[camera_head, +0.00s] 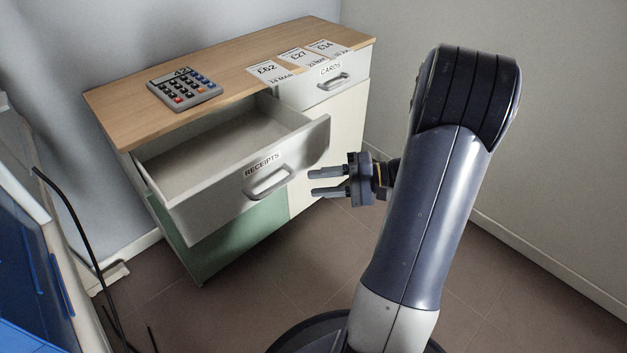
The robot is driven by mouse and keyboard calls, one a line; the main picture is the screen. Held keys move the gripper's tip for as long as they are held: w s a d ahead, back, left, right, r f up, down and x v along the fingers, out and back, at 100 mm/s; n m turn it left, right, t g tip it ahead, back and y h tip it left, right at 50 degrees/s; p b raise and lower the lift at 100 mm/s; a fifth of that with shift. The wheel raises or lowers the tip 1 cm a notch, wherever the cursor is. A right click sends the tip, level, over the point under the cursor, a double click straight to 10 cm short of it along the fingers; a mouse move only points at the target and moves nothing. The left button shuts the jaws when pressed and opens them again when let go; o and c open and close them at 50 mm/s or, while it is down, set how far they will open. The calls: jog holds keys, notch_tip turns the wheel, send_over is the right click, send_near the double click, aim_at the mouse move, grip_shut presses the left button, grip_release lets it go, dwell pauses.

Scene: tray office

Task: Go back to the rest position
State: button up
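My gripper (322,182) is open, its two dark fingers apart and pointing left with nothing between them. It hangs in the air near the right front corner of the open drawer labelled RECEIPTS (207,213), by the handle (270,182). I cannot tell its exact distance from the drawer. My arm rises on the right side of the view. The open drawer looks empty inside.
The cabinet (339,140) has a wooden top with a calculator (185,89) and several price slips, such as the £62 slip (270,71). A drawer labelled CARDS (326,84) is shut. A blue object (35,285) and black cable (72,220) are at left. Floor at right is clear.

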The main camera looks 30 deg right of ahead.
aim_at(277, 185)
jog(key=b+x, duration=0.3)
jog(key=x, duration=0.7)
jog(key=shift+f, duration=0.1)
jog(key=shift+w+a, duration=0.35)
jog(key=shift+a, duration=0.1)
jog(key=shift+w, duration=0.2)
